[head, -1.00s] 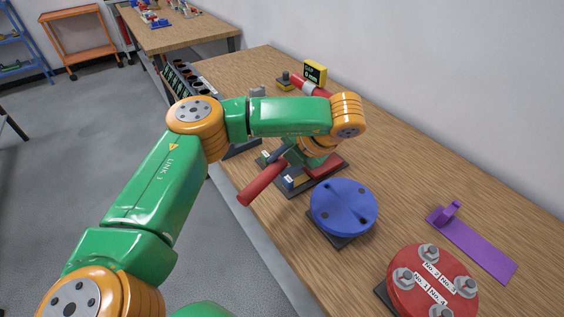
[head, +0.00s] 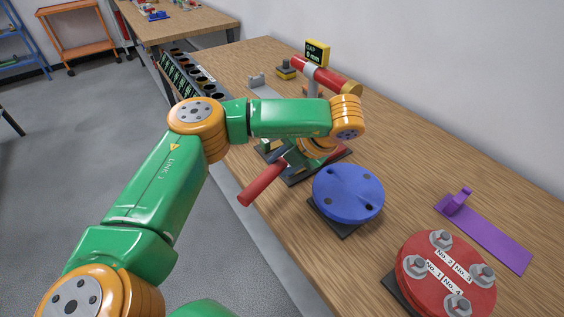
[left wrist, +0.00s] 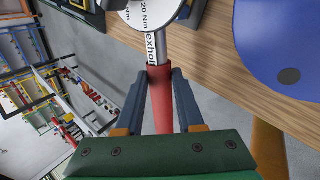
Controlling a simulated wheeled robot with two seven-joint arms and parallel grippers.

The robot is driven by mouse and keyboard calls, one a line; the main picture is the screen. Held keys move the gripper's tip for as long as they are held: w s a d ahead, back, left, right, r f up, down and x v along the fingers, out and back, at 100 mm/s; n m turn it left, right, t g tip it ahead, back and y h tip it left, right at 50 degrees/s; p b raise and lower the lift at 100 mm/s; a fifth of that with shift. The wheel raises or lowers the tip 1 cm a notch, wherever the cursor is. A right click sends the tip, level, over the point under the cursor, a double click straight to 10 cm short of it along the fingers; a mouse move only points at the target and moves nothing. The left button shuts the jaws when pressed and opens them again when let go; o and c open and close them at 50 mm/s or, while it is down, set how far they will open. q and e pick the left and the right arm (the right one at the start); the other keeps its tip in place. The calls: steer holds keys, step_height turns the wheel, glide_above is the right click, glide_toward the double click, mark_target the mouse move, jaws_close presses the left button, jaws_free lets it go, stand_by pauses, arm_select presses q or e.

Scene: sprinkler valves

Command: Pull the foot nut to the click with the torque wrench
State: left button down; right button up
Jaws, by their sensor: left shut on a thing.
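The torque wrench has a red grip that shows in the head view (head: 262,184) and in the left wrist view (left wrist: 161,98). Its steel shaft and white round dial, marked 20 Nm, are at the top of the left wrist view. My left gripper (left wrist: 160,90) is shut on the red grip, with a dark finger on each side. In the head view my arm covers most of this gripper and the wrench head. I cannot make out the foot nut or whether the wrench sits on it. My right gripper is not in view.
A blue disc (head: 348,193) stands close right of the wrench. A red disc (head: 446,272) with numbered bolts and a purple bracket (head: 485,233) are further right. A red pipe (head: 331,77) and small display (head: 317,52) stand behind my arm. Bare bench lies between them.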

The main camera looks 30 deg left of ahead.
arm_select(q)
steer(key=shift+d, duration=0.1)
stand_by(0.7)
steer(key=shift+f+b, duration=1)
steer(key=shift+b, duration=0.2)
steer(key=shift+a, duration=0.2)
steer(key=shift+a+m, duration=0.3)
steer(key=shift+a, duration=0.05)
steer(key=shift+a+m+t+b, duration=0.3)
steer(key=shift+a+t+b, duration=0.15)
steer(key=shift+a, duration=0.1)
steer(key=shift+w+a+f+m, duration=0.15)
steer(key=shift+a+m, duration=0.25)
steer(key=shift+a, duration=0.25)
steer(key=shift+w+a+m+t+b, duration=0.1)
steer(key=shift+a+m+t+b, duration=0.25)
steer(key=shift+a+b, duration=0.1)
stand_by(0.3)
